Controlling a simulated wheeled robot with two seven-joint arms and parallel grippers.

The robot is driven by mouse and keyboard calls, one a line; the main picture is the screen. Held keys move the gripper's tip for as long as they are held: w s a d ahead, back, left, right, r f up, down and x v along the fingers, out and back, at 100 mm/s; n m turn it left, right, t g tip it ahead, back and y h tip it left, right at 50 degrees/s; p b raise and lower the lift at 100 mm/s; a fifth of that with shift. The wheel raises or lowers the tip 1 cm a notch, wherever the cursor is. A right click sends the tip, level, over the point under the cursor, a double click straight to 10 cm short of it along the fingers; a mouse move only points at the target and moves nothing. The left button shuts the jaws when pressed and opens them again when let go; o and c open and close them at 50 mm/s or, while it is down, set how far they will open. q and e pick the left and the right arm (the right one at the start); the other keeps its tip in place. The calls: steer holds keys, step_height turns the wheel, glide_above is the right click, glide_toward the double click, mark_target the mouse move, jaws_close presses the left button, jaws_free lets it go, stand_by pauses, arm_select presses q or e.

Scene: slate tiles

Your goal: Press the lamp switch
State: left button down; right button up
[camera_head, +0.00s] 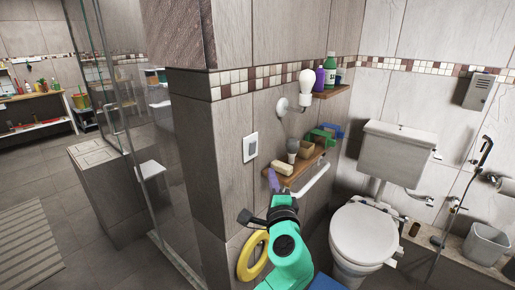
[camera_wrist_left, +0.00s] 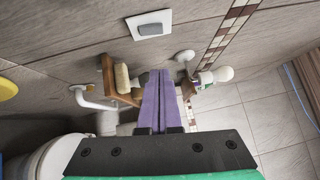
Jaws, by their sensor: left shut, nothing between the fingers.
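The lamp switch (camera_head: 250,146) is a white wall plate with a grey rocker, on the tiled wall left of the shelves. It also shows in the left wrist view (camera_wrist_left: 150,27), beyond the fingertips. The wall lamp (camera_head: 306,82) has a white bulb on a round mount, up and right of the switch. My left gripper (camera_head: 273,178) has purple fingers, shut and empty. In the head view it is below and slightly right of the switch. In the left wrist view the fingertips (camera_wrist_left: 160,72) are apart from the plate. My right gripper is in neither view.
A lower wooden shelf (camera_head: 298,174) with a soap-like block, a brush and a box sticks out right of my left gripper. A white rail (camera_head: 314,182) runs below it. A yellow ring (camera_head: 252,256) hangs below. A toilet (camera_head: 364,234) stands at right.

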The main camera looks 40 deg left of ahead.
arm_select(q)
steer(key=shift+w, duration=0.15)
steer(key=p, duration=0.4)
glide_toward(256, 144)
steer(key=w, duration=0.4)
steer(key=a, duration=0.2)
steer(key=a+p, duration=0.1)
steer(key=a, duration=0.1)
steer(key=shift+a+r, duration=0.1)
steer(key=shift+r, duration=0.25)
steer(key=shift+w, duration=0.1)
